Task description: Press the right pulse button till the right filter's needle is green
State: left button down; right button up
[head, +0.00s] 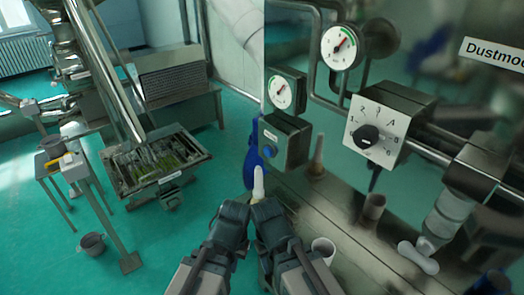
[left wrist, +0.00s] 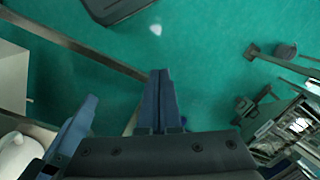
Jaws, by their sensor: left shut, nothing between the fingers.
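A dial box (head: 385,125) marked with numbers and an A is to the right. A bench (head: 350,235) with a white cup (head: 323,248) and a brown cup (head: 373,207) lies below. A sieve tray (head: 158,160) and a bucket (head: 92,244) stand left. Green floor is open between.

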aim_at(268, 152)
pick_arm(q)
jog(key=w+d+r+n+t+h+p, duration=0.1)
jog(key=w+r+n+t+h+p, duration=0.2)
jog(key=w+r+n, duration=0.5)
jog(key=w+r+n+t+h+p, duration=0.3)
jog(key=w+r+n+t+p, duration=0.2)
jog(key=w, duration=0.9)
notch_tip(268, 152, up, 4)
jog(key=n+p, duration=0.2)
jog(key=n, duration=0.3)
jog(key=shift+w+d+r+t, duration=0.2)
jog(key=shift+w+d+t, duration=0.1)
jog(key=shift+w+d, duration=0.05)
jog(key=w+d, duration=0.5)
jog(key=d, duration=0.2)
jog(key=shift+w+d, duration=0.2)
jog(key=shift+w+d, duration=0.15)
jog(key=shift+d, duration=0.1)
